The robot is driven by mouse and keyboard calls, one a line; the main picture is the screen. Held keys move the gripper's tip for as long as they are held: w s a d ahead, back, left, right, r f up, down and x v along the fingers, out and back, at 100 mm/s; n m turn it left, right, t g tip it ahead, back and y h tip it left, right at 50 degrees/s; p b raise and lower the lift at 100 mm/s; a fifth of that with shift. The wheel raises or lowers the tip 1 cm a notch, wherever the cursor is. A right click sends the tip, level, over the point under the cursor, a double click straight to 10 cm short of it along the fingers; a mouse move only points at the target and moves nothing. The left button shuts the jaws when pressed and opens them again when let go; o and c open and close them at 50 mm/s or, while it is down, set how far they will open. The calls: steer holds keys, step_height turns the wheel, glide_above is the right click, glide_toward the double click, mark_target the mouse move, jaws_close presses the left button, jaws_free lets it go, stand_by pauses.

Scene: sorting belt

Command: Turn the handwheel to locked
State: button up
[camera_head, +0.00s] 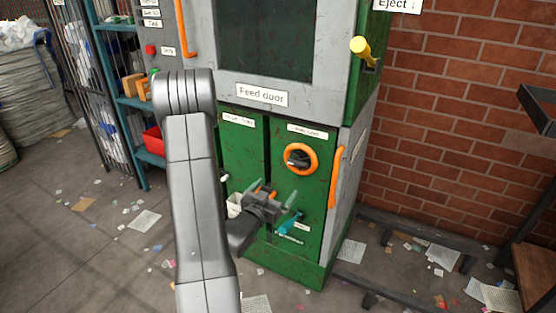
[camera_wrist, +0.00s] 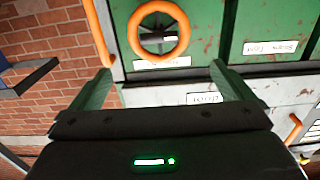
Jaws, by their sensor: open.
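The orange handwheel (camera_head: 314,160) is a ring with a dark hub on the right green door of the machine, under a small white label. It also shows in the wrist view (camera_wrist: 184,32), at the top centre. Its locked or unlocked position cannot be read. My gripper (camera_head: 270,192) is in front of the green doors, lower and to the left of the handwheel in the head view. In the wrist view its two fingers (camera_wrist: 160,72) are spread wide with nothing between them. The fingers appear apart from the wheel.
An orange bar handle (camera_head: 336,178) stands right of the wheel, and a teal handle (camera_head: 291,221) sits below it. A yellow lever (camera_head: 361,48) sticks out higher up. A blue shelf (camera_head: 134,103) is left, a brick wall (camera_head: 450,120) right. Paper scraps litter the floor.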

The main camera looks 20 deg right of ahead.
steer(key=p, duration=0.3)
glide_toward(302, 157)
steer(key=w+d+f, duration=0.2)
steer(key=w+d, duration=0.2)
steer(key=shift+s+a+r, duration=0.15)
steer(key=shift+a+r, duration=0.05)
steer(key=shift+r, duration=0.05)
steer(key=shift+c, duration=0.2)
steer(key=c, duration=0.8)
steer(key=shift+b, duration=0.35)
